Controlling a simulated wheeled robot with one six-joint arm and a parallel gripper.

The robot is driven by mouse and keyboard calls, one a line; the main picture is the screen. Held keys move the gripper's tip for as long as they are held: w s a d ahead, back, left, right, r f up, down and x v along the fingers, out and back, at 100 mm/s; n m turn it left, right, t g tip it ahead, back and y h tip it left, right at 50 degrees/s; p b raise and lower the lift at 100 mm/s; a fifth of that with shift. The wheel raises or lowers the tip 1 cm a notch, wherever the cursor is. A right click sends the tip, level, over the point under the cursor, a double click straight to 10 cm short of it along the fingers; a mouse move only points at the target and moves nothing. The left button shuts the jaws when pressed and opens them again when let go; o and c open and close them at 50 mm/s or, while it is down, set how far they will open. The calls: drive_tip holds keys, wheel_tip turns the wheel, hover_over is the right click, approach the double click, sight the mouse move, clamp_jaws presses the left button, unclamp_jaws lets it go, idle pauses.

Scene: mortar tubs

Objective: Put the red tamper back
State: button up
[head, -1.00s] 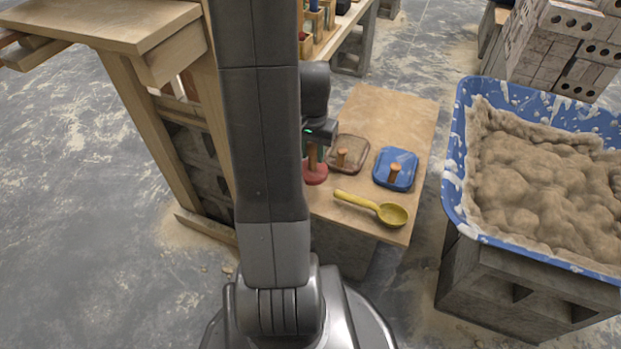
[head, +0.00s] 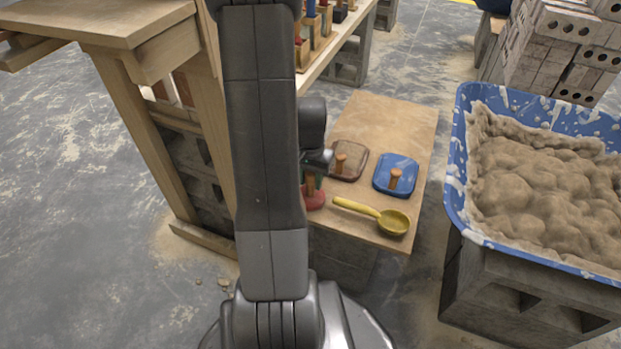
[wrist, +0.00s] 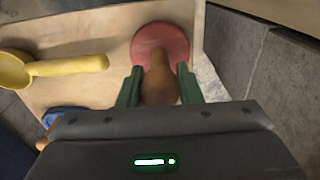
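The red tamper (head: 314,199) stands on the near left edge of the wooden board (head: 385,115), partly hidden behind my arm. In the wrist view its round red base (wrist: 160,42) lies flat on the board and its wooden handle (wrist: 160,85) points up toward the camera. My gripper (wrist: 160,75) is open, with one green finger on each side of the handle. A small gap shows between handle and fingertips. In the head view my gripper (head: 317,178) is low over the tamper.
A brown float (head: 349,161), a blue float (head: 396,175) and a yellow scoop (head: 390,221) lie on the board. A blue mortar tub (head: 456,150) stands right. A rack with coloured pieces (head: 318,42) is at the back. A wooden bench (head: 95,22) stands left.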

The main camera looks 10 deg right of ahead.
sight(310, 173)
drive_tip(key=o, duration=0.3)
drive_tip(key=shift+o, duration=0.2)
drive_tip(key=shift+r, duration=0.15)
wheel_tip(310, 173, up, 12)
drive_tip(key=p, duration=0.5)
wheel_tip(310, 173, down, 13)
drive_tip(key=b, duration=0.5)
wheel_tip(310, 173, up, 5)
drive_tip(key=shift+f+p, duration=0.1)
drive_tip(key=shift+p, duration=0.85)
